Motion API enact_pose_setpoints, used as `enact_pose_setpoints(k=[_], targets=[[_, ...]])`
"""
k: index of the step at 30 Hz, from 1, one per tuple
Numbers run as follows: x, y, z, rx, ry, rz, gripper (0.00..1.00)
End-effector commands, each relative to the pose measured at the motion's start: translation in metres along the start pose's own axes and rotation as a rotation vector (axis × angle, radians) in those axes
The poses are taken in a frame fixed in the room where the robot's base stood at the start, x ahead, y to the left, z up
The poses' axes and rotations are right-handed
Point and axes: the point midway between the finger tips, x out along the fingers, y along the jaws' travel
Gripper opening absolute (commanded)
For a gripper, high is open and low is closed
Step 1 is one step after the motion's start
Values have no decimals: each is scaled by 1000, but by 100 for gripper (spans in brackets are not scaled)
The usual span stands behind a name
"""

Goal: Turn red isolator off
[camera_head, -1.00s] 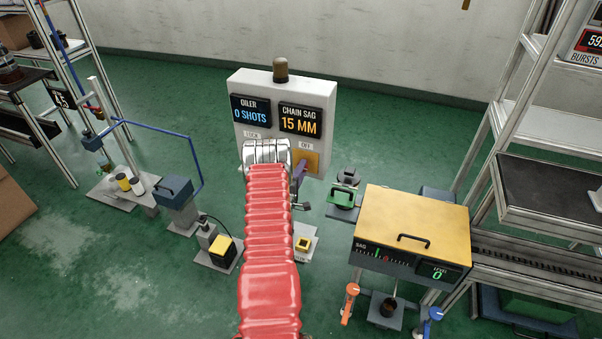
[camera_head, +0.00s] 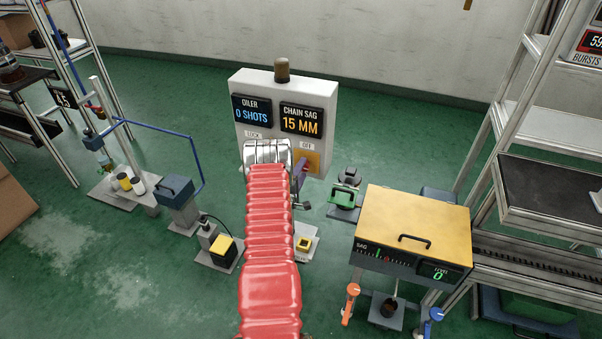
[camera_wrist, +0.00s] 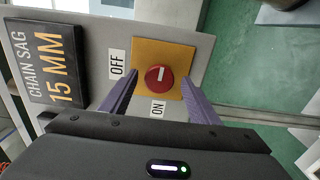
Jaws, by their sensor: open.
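The red isolator knob (camera_wrist: 159,79) is round with a small white mark on its face. It sits on a yellow plate (camera_wrist: 184,54) on the grey panel. In the wrist view an OFF label (camera_wrist: 117,64) is left of the plate and an ON label (camera_wrist: 158,108) is below the knob. My gripper (camera_wrist: 160,73) is open, with one purple finger on each side of the knob and visible gaps between. In the head view my red-sleeved arm hides the knob; part of the yellow plate (camera_head: 314,158) and a purple finger show beside it.
The grey cabinet (camera_head: 268,82) carries an OILER display (camera_head: 252,109) and a CHAIN SAG display (camera_head: 301,119) reading 15 MM. A yellow-topped bench unit (camera_head: 413,217) stands to the right.

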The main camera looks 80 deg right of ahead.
Motion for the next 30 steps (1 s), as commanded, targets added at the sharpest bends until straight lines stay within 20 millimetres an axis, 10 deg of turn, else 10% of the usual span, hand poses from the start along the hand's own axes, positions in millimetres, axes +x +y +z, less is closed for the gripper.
enact_pose_setpoints(k=[11,30], targets=[[-15,-1,1,0,-2,-1,56],[-118,-1,-1,-1,2,-2,56]])
